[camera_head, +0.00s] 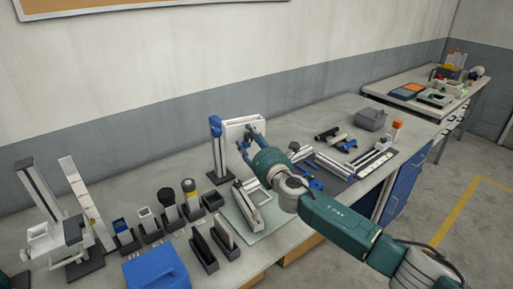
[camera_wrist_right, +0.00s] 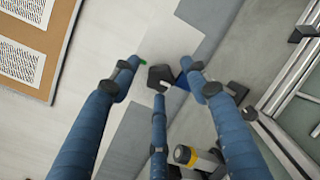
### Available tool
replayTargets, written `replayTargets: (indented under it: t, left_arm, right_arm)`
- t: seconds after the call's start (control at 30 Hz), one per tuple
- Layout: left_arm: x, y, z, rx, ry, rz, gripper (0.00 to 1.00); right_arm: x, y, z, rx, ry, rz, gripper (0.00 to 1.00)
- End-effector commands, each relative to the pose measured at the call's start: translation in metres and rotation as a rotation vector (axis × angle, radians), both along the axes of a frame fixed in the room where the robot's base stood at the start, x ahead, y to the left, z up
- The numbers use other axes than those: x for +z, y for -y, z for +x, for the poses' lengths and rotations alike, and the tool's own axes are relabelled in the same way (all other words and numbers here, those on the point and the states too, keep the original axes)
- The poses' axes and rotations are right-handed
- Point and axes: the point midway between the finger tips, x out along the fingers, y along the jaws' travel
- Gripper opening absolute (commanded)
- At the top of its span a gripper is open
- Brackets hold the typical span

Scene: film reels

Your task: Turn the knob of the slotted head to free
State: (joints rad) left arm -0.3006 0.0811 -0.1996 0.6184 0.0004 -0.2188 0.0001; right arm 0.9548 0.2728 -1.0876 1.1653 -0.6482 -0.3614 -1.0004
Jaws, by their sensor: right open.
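My right gripper (camera_head: 246,136) is open, its blue fingers reaching toward the upright white frame (camera_head: 229,125) and the dark post with a blue top (camera_head: 216,146). In the right wrist view its fingers (camera_wrist_right: 160,70) are spread around a dark grey knob-like part (camera_wrist_right: 161,77), with a small blue piece (camera_wrist_right: 183,82) beside it. I cannot tell whether this part is the knob of the slotted head, or whether any finger touches it. The knob's setting cannot be read. My left gripper is not in view.
Below the gripper a white fixture (camera_head: 251,203) stands on a pale mat. White rails (camera_head: 333,166) and a grey box (camera_head: 371,119) lie to the right.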

Motion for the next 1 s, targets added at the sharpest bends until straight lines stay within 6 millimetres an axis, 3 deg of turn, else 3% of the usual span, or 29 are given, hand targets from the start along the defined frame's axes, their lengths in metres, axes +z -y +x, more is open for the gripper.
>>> replayTargets:
  t: [0.17,0.6,0.8,1.0]
  left_arm:
    - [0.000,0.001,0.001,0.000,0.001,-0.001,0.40]
    - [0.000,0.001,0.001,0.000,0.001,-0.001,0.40]
    - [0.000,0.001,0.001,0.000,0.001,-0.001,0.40]
    - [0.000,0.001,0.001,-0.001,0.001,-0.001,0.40]
  right_arm:
    - [-0.001,0.009,-0.018,0.001,0.000,-0.001,0.46]
    - [-0.002,0.037,-0.089,0.000,-0.003,-0.001,0.46]
    - [-0.001,0.044,-0.105,-0.001,-0.001,-0.002,0.46]
    - [-0.001,0.044,-0.108,-0.001,-0.001,-0.002,0.46]
